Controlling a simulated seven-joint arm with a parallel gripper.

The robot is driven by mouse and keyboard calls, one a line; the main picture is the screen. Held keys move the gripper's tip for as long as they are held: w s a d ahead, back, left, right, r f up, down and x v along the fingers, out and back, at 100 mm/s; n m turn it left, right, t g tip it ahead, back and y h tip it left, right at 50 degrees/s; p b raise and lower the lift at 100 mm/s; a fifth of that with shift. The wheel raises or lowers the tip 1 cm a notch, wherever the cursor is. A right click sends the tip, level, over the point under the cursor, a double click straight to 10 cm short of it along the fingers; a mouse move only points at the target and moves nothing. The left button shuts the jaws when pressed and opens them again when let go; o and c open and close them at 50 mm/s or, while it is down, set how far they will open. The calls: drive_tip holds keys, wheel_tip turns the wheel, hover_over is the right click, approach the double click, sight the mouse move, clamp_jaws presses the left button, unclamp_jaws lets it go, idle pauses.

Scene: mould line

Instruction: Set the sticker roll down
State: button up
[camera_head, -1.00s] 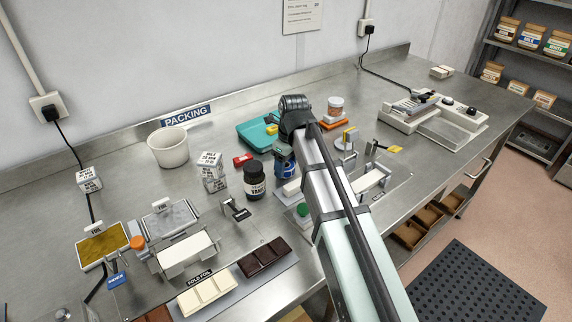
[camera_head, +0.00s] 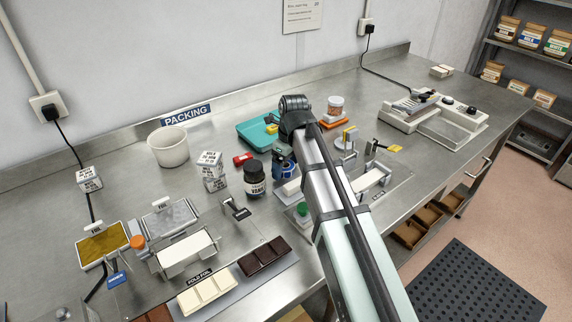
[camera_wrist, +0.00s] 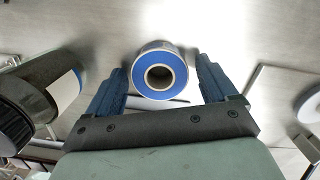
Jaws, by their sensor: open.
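The sticker roll (camera_wrist: 159,72) is a white roll with a blue end face and a hollow core. In the wrist view it stands between the two fingers of my gripper (camera_wrist: 160,88), with a gap to each fingertip. My gripper is open. In the head view the blue gripper (camera_head: 284,168) is low over the steel bench, right of the dark jar (camera_head: 254,180); the arm hides most of the space there, and I cannot make out the roll.
A teal tray (camera_head: 256,131) lies behind my gripper, with a red block (camera_head: 242,158) near it. White boxes (camera_head: 211,170) stand left of the dark jar. Chocolate bars (camera_head: 264,256) lie at the front. A sealing machine (camera_head: 432,118) is at the right.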

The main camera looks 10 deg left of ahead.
sight(290, 167)
wheel_tip(290, 167, up, 12)
drive_tip(key=d, duration=0.1)
drive_tip(key=shift+s+d, duration=0.15)
drive_tip(key=shift+s, duration=0.2)
idle(0.4)
